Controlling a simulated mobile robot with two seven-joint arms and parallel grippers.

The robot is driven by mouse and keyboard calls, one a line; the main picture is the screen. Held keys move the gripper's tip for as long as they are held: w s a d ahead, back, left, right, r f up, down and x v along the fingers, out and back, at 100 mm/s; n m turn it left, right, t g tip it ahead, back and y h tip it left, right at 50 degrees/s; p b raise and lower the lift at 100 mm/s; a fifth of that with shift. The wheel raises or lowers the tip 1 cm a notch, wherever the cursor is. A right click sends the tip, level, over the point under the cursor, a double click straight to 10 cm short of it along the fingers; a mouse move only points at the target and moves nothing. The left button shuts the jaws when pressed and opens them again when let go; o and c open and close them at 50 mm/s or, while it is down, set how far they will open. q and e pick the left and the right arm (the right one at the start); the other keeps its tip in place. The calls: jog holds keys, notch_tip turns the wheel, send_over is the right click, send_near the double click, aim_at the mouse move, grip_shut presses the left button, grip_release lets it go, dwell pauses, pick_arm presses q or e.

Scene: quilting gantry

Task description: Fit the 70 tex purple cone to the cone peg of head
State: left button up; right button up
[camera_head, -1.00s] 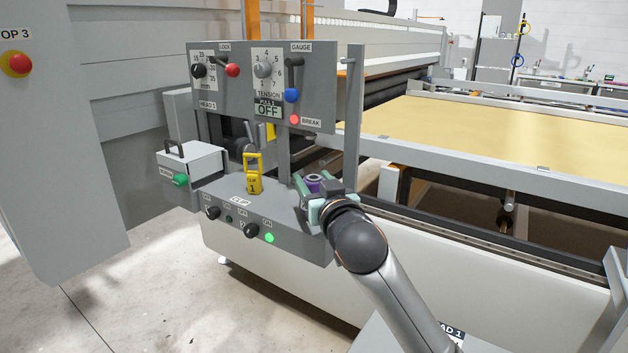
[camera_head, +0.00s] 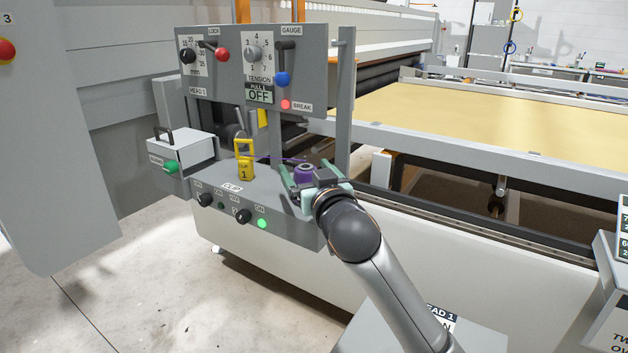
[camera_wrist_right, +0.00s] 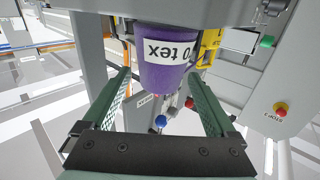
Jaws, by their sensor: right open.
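The purple cone (camera_head: 302,176) stands at the right end of the grey shelf of head 1 (camera_head: 272,205). In the right wrist view the cone (camera_wrist_right: 168,62) shows a white label, upside down, of which "0 tex" can be read. My right gripper (camera_head: 306,173) is open around the cone. Its green fingers lie to either side, with visible gaps in the wrist view. The cone peg is hidden, apparently under the cone. A thin purple thread (camera_head: 275,158) runs from the cone toward the yellow clip (camera_head: 245,163). My left gripper is not in view.
A panel (camera_head: 252,72) with levers, dials and a "PULL 1 OFF" display rises behind the shelf. A grey post (camera_head: 343,95) stands close behind the cone. A grey box (camera_head: 182,147) with a green button sits at left. The quilting bed (camera_head: 480,125) extends right.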

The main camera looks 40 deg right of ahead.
aim_at(309, 175)
jog(key=v, duration=0.7)
jog(key=shift+s+a, duration=0.15)
jog(key=shift+s, duration=0.2)
jog(key=shift+p+v, duration=2.2)
jog(key=shift+p, duration=2.65)
jog(key=s+a+f+n+g+y, duration=0.2)
jog(key=a+f+y, duration=0.15)
jog(key=f, duration=0.75)
jog(key=s+a+f+n+g+y, duration=0.2)
jog(key=a+f+g, duration=0.15)
jog(key=f, duration=0.75)
jog(key=s+a+f+g+y, duration=0.1)
jog(key=s+a+f, duration=0.2)
jog(key=s+f, duration=0.2)
jog(key=s+a+f+n+g+y, duration=0.1)
jog(key=s+a+f, duration=0.3)
jog(key=f, duration=0.6)
jog(key=shift+s+g, duration=0.35)
jog(key=shift+s, duration=0.75)
